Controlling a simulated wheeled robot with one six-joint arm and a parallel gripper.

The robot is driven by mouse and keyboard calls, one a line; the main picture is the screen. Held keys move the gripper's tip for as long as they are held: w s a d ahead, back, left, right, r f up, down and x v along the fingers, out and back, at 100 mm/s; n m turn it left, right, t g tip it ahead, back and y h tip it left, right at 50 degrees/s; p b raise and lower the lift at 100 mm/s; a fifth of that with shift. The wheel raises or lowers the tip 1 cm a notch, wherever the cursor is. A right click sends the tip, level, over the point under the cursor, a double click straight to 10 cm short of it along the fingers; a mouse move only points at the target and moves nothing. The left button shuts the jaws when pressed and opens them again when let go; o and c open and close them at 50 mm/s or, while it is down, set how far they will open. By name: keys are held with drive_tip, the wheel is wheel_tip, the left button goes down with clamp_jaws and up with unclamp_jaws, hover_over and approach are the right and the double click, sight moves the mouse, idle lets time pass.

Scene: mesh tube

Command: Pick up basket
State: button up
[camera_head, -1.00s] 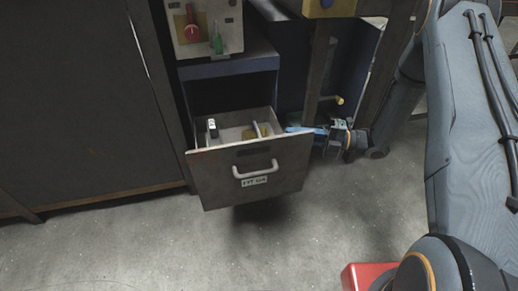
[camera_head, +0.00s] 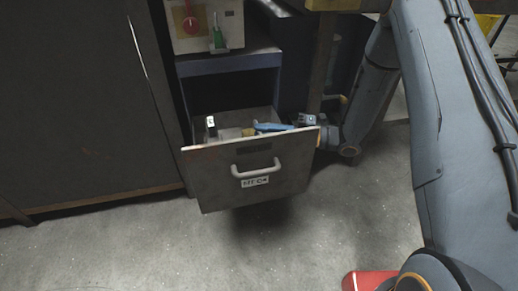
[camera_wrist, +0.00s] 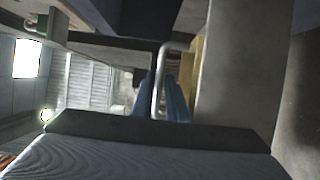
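My gripper's blue fingers (camera_head: 272,127) reach leftward over the top of an open grey drawer (camera_head: 205,178), near its right side. In the wrist view the two blue fingers (camera_wrist: 160,104) stand apart, with a bent light-grey rod (camera_wrist: 160,72) in front of or between them. I cannot tell whether they touch it. A small brownish piece (camera_head: 248,132) lies by the fingertips in the drawer. A black-and-white item (camera_head: 211,124) stands at the drawer's left. I cannot clearly make out a basket; the drawer front hides the lower contents.
The drawer front has a pale handle (camera_head: 256,170) and a label. Above it, a shelf carries a box (camera_head: 203,28) with a red knob. A dark cabinet (camera_head: 70,110) fills the left. A red object (camera_head: 365,280) lies on the open floor at lower right.

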clamp_jaws()
idle(1.3)
drive_tip(key=shift+r, duration=0.1)
wheel_tip(320, 180, up, 10)
drive_tip(key=p, duration=0.4)
idle(0.8)
